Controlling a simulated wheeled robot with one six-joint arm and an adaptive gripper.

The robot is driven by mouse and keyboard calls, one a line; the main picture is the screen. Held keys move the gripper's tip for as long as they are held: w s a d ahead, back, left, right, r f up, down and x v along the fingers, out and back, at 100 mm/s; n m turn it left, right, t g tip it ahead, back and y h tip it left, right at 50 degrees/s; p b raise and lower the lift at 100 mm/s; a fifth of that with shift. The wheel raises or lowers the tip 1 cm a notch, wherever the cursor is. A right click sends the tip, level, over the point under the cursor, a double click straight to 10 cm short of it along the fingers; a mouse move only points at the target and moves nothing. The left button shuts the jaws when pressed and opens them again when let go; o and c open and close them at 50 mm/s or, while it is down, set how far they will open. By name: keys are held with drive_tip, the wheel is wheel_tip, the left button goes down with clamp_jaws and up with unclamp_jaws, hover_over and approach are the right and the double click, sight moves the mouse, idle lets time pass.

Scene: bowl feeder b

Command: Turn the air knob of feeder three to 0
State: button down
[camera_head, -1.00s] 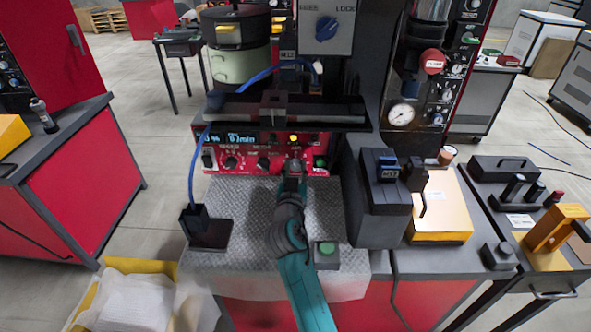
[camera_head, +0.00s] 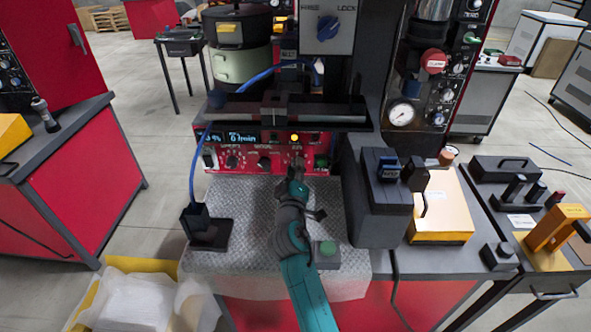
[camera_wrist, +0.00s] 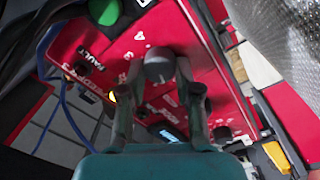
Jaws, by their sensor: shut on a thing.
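The red control panel (camera_head: 222,160) stands below the black rail, with a row of knobs and a lit blue display (camera_head: 242,138) whose small text looks like 0 l/min. My gripper (camera_head: 297,172) is at the panel's right-hand knob and hides most of it. In the wrist view the grey round knob (camera_wrist: 158,66) sits between the two fingers of my gripper (camera_wrist: 160,80), which are shut on its sides. The exact pointer direction of the knob is hard to read.
A green button (camera_wrist: 104,11) is beside the gripped knob on the panel. Other knobs (camera_head: 232,162) lie to its left. A green-topped button box (camera_head: 327,250) stands close to my arm on the metal plate. A grey box (camera_head: 382,205) stands to the right.

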drive_tip(key=shift+f+n, duration=0.1)
drive_tip(key=shift+n, duration=2)
drive_tip(key=c, duration=0.8)
unclamp_jaws()
drive_tip(key=s, duration=1.2)
drive_tip(key=shift+f, duration=0.3)
drive_tip(key=shift+s, duration=0.1)
